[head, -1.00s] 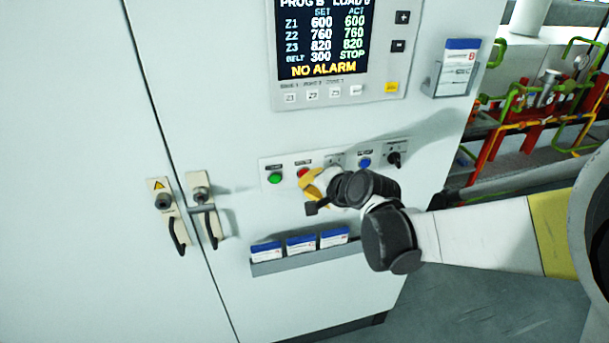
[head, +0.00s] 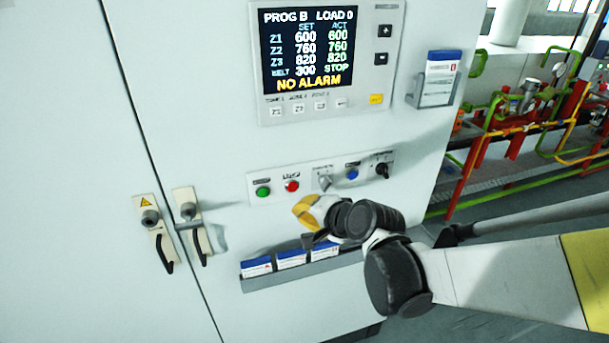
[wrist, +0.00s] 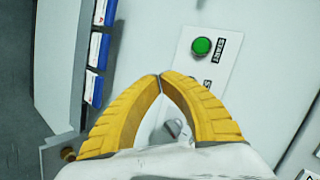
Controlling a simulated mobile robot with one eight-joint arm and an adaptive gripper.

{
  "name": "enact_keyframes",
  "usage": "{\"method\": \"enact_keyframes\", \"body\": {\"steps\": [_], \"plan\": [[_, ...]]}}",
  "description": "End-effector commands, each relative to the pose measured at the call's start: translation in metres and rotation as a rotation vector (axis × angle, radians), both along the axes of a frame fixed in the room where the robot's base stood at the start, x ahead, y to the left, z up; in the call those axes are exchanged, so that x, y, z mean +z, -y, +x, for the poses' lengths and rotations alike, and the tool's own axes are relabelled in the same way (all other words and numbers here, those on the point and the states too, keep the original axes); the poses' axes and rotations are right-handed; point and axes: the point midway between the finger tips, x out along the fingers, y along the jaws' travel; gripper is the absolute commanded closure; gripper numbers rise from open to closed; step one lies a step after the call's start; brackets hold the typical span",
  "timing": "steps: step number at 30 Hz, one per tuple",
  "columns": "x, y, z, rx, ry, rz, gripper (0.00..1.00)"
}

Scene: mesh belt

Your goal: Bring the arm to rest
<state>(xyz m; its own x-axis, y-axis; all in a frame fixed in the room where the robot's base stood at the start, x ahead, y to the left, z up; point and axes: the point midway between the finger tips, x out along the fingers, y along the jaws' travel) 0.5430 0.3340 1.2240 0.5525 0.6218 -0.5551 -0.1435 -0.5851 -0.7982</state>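My gripper (head: 306,216) is in front of the white control cabinet (head: 205,80), just below the row of buttons in the head view. In the wrist view its two yellow fingers (wrist: 160,78) meet at the tips, with nothing visible held between them. A grey switch lever shows in the gap behind the fingers. The arm reaches in from the right, bent at the dark wrist joints. In the head view the button strip (head: 335,176) is unobstructed, with the green button (head: 263,191), red button (head: 292,186), grey lever switch (head: 324,181), blue button (head: 352,174) and black knob (head: 382,170).
The card rack (head: 300,268) sits close below my gripper. Door handles (head: 160,235) stick out at left. The display (head: 318,50) reads "NO ALARM" and belt "STOP". A card holder (head: 436,85) is at upper right. Pipes (head: 500,115) stand farther right.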

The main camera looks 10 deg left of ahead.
Motion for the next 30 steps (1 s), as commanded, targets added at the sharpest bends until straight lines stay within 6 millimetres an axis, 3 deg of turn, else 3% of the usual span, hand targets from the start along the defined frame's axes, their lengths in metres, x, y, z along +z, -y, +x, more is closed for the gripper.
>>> {"method": "enact_keyframes", "body": {"steps": [10,14,17,20,24,30], "plan": [[0.0,0.001,0.0,0.0,0.001,-0.002,1.0],[-0.004,0.021,-0.002,-0.001,0.021,-0.047,1.0],[-0.011,0.06,-0.011,0.001,0.057,-0.142,1.0],[-0.023,0.115,-0.029,0.009,0.097,-0.281,1.0],[-0.047,0.192,-0.066,0.028,0.13,-0.489,1.0],[-0.092,0.282,-0.131,0.072,0.127,-0.759,1.0]]}}
